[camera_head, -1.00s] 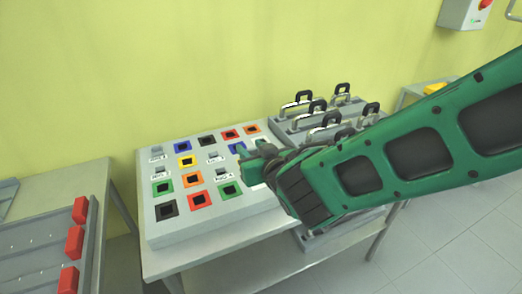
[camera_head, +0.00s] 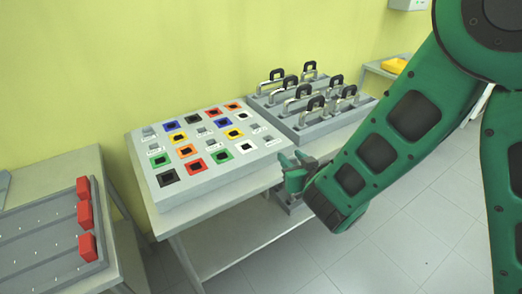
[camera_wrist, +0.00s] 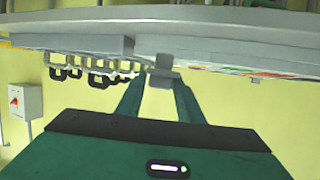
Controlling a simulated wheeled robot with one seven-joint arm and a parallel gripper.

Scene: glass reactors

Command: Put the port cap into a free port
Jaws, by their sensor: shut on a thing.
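My gripper (camera_head: 294,168) is shut on a small grey port cap, just off the right front edge of the port panel. In the wrist view the port cap (camera_wrist: 163,63) sits between the two green fingertips (camera_wrist: 160,85); its lower part is a flat grey plate. The port panel (camera_head: 215,179) is a sloped light-grey board on a table. It carries rows of square ports with coloured frames, such as the red port (camera_head: 194,167) and the white port (camera_head: 244,147). Several other spots on it hold grey pieces with white labels.
A grey rack (camera_head: 312,128) with several black-and-silver handles stands right of the panel. A grey tray (camera_head: 50,243) with red blocks (camera_head: 87,248) lies on the left table. A yellow object (camera_head: 394,66) lies on the far right table. Open floor shows at the right.

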